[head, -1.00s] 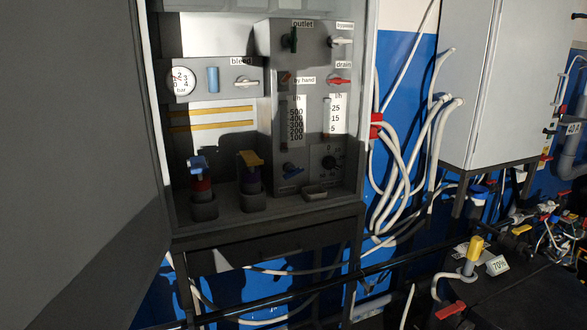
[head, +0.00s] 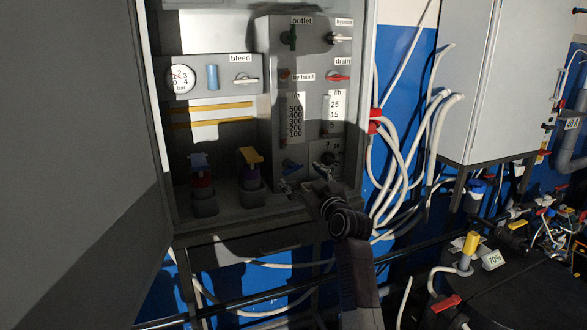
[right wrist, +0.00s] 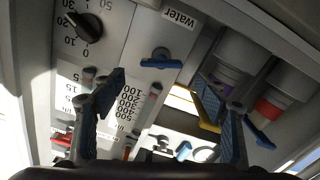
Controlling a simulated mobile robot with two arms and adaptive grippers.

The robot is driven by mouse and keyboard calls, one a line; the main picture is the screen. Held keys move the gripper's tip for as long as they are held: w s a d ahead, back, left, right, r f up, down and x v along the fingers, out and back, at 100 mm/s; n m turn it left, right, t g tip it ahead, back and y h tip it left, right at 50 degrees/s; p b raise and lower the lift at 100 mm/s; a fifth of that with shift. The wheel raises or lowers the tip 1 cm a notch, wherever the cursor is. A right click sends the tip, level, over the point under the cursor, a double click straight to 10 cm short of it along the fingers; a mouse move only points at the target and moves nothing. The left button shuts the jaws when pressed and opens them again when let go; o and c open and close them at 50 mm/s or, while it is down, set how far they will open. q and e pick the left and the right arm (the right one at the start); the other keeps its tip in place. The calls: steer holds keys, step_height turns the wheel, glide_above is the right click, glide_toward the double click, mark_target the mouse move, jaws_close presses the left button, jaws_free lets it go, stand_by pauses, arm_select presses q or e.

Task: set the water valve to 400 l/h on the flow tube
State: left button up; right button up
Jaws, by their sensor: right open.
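The water valve (head: 292,167) has a blue handle low on the grey panel inside the open cabinet. In the right wrist view the handle (right wrist: 168,63) lies roughly crosswise beside its "water" label (right wrist: 179,17). The flow tube's l/h scale (head: 295,120), marked 100 to 500, is above the valve; it appears upside down in the right wrist view (right wrist: 130,103). The float's level is too small to read surely. My right gripper (head: 305,179) is open and empty, just in front of and below the valve. In the right wrist view, the handle appears between and beyond the fingertips (right wrist: 160,84).
A black knob (head: 327,159) is right of the valve. A yellow-topped dosing unit (head: 250,157) and a blue-topped one (head: 199,160) stand to the left. The cabinet door (head: 80,150) stands open at left. White hoses (head: 405,150) hang at right.

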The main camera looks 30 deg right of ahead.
mark_target(294, 170)
steer(key=shift+p+x, duration=0.8)
steer(key=shift+x, duration=2.5)
steer(key=shift+w+a+f, duration=0.1)
steer(key=c, duration=1.2)
